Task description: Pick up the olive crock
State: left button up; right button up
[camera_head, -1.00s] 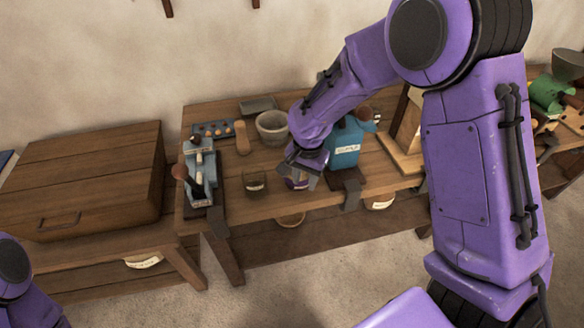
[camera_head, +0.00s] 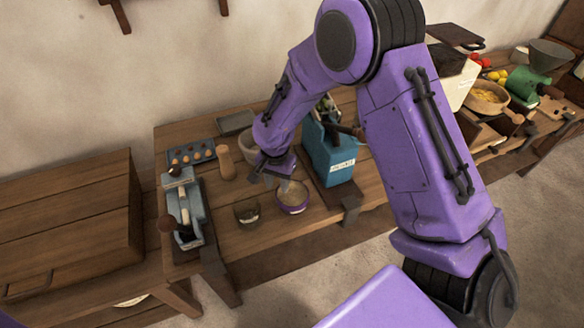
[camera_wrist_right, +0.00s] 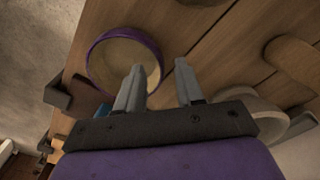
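The olive crock (camera_head: 246,211), a small dark greenish pot with a pale label, stands on the bench, left of the purple-rimmed bowl. A dark shape at the top edge of the right wrist view may be the crock, but too little shows to be sure. My right gripper (camera_head: 268,182) is above the bench, behind and to the right of the crock and close to the purple-rimmed bowl. In the right wrist view its two fingers (camera_wrist_right: 160,85) are apart with nothing between them. My left gripper is not in view.
The purple-rimmed bowl (camera_head: 292,208) is beside the crock. A grey mortar (camera_head: 250,143) and wooden pestle (camera_head: 226,163) stand behind. A blue mill (camera_head: 335,160) is right; a grey tool (camera_head: 184,207) and an egg tray (camera_head: 192,153) are left.

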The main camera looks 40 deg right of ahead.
aim_at(278, 189)
notch_tip(278, 189, down, 3)
jog(key=shift+r, duration=0.1)
jog(key=shift+f, duration=0.3)
grip_shut()
jog(key=shift+r, duration=0.1)
